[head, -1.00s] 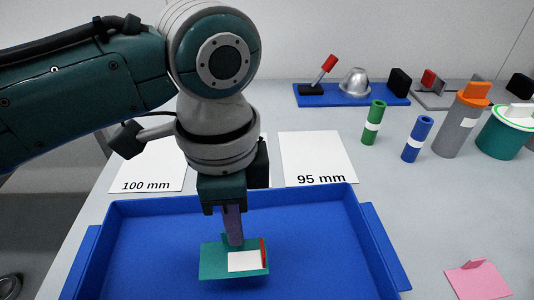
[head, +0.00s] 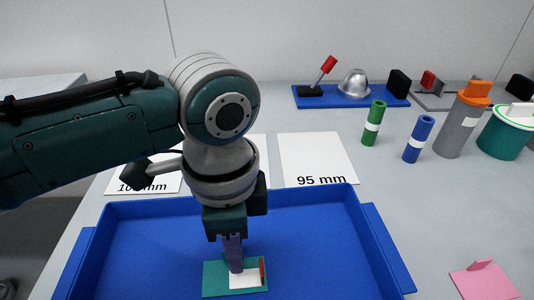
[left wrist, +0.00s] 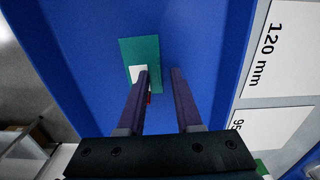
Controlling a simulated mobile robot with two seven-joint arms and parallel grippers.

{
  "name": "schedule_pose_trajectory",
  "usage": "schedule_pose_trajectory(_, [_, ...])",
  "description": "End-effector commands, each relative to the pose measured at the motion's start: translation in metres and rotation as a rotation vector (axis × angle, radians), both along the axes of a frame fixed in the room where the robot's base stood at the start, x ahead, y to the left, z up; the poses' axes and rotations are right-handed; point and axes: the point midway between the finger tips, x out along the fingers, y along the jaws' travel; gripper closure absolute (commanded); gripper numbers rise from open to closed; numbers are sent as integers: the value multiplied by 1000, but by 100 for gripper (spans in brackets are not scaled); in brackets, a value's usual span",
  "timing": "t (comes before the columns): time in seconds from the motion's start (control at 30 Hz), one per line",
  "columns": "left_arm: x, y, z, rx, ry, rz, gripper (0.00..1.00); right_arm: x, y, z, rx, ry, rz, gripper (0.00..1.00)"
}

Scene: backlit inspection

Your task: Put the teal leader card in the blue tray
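The teal leader card (head: 213,281), with a white patch and a red strip on one edge, lies in the blue tray (head: 130,240), apparently flat on its floor. The left wrist view also shows the card (left wrist: 140,48) on the blue floor, partly hidden by one finger. My left gripper (head: 235,268) points down just over the card. In the left wrist view its two fingers (left wrist: 160,72) stand apart with a clear gap and nothing visibly clamped between them. My right gripper is not in view.
A white "95 mm" sheet (head: 315,155) lies behind the tray. Green (head: 374,123) and blue (head: 418,139) cylinders stand at the right, near a grey cylinder with an orange top (head: 463,122). A pink card (head: 484,282) lies right of the tray.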

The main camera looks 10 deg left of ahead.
Motion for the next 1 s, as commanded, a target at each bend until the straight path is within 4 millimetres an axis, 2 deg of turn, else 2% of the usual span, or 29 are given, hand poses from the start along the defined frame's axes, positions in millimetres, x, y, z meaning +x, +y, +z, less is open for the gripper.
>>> schedule_pose_trajectory(0.27, [0,0,5,0,-1,0,67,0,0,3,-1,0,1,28])
schedule_pose_trajectory(0.37, [1,0,19,-1,-3,-1,67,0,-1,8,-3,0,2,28])
schedule_pose_trajectory(0.7, [1,0,94,-1,-3,-1,67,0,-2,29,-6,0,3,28])
schedule_pose_trajectory(0.83, [1,-1,113,-2,-1,0,67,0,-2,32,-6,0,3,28])
schedule_pose_trajectory(1.0, [0,0,123,0,0,0,67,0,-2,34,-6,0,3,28])
